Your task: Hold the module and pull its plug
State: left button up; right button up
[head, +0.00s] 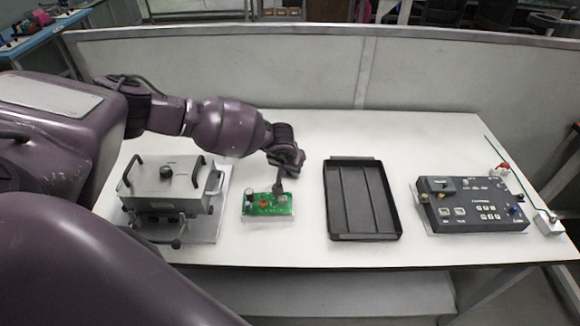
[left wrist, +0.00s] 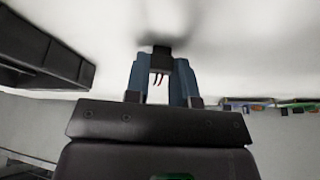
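The module, a green circuit board (head: 267,204) with small parts on it, lies on the white table in the head view. My left gripper (head: 278,187) points down at the board's back right edge. In the left wrist view, the fingers of my left gripper (left wrist: 161,82) are closed on a small black plug (left wrist: 160,58) with red wires. I cannot tell whether the plug still touches the board. My right gripper is not in view.
A grey box with black handles (head: 166,183) stands left of the board. A black compartment tray (head: 392,236) lies to the right, and it also shows in the left wrist view (left wrist: 45,52). A dark control panel (head: 473,206) stands farther right. The table's front strip is clear.

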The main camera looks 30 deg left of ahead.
pick_arm(q)
jog(key=o, duration=0.4)
jog(key=shift+r, duration=0.2)
jog(key=p+v, duration=0.2)
jog(key=v, duration=1)
jog(key=shift+f, duration=0.1)
